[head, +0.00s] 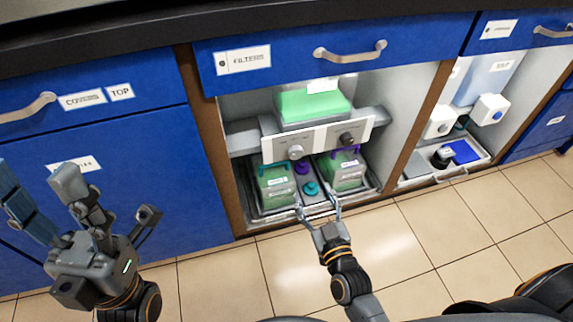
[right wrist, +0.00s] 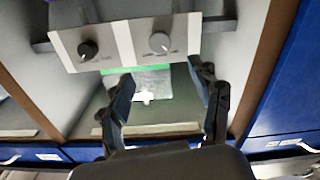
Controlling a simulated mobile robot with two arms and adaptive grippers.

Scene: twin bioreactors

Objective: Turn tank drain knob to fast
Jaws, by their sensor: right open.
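A pale control panel (head: 320,140) in the open cabinet carries a light grey knob (head: 295,152) on the left and a dark knob (head: 346,138) on the right. Its lettering is too small to read, so I cannot tell which is the tank drain knob. In the right wrist view the dark knob (right wrist: 88,49) is at left and the grey knob (right wrist: 160,42) at right. My right gripper (head: 318,207) is open and empty, in front of the cabinet, below the panel and touching neither knob. My left gripper (head: 108,196) is open and empty, by the left doors.
A green tank (head: 312,103) sits above the panel. Two green containers (head: 274,190) (head: 346,171) stand in a metal tray below it, with purple and teal items between them. Wooden posts (head: 212,150) flank the opening. The tiled floor (head: 230,280) in front is clear.

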